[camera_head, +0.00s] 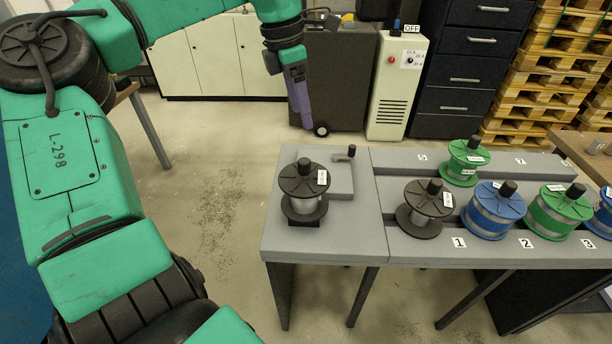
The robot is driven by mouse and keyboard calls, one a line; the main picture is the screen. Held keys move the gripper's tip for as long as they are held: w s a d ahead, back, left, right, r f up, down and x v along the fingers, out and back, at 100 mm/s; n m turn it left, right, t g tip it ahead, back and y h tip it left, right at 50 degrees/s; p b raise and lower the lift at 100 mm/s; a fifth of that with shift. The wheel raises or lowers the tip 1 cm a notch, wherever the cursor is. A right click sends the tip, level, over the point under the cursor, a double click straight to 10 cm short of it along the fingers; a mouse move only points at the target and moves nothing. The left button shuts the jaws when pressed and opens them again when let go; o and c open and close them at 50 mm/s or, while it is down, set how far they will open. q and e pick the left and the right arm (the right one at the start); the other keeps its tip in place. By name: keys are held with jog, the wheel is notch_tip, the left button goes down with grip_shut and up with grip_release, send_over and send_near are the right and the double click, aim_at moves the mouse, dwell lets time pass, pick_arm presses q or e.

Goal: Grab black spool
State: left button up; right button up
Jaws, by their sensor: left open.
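One black spool (303,184) with grey wire and a white label stands upright on a small black base on the left part of the grey bench. A second black spool (424,206) stands at the left end of the front row, near the number 1 tag. My left gripper (304,118), purple, hangs pointing down beyond the bench's back edge, above and behind the first spool and apart from it. It is open, and I see nothing in it. My right gripper is out of view.
Blue and green spools (494,211) (557,213) stand right of the second black spool; a green one (465,160) is behind. A small crank handle (345,154) rises beside the first spool. Cabinets, a white control box (398,88) and pallets line the back.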

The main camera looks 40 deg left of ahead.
pick_arm(q)
jog(key=p, duration=0.2)
send_over(304, 160)
notch_tip(304, 160, down, 8)
jog(key=shift+a+f, duration=0.15)
jog(key=shift+f, duration=0.1)
jog(key=f+p, duration=0.1)
jog(key=f, duration=0.4)
jog(key=shift+s+d+f+p, duration=0.15)
jog(key=shift+s+d+p, duration=0.05)
jog(key=shift+p, duration=0.2)
jog(key=shift+w+f, duration=0.15)
jog(key=shift+f, duration=0.3)
grip_shut()
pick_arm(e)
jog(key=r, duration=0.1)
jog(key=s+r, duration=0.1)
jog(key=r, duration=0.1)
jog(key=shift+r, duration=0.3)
pick_arm(q)
jog(key=shift+r, duration=0.1)
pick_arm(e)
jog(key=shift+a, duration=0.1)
pick_arm(q)
jog(key=shift+w, duration=0.1)
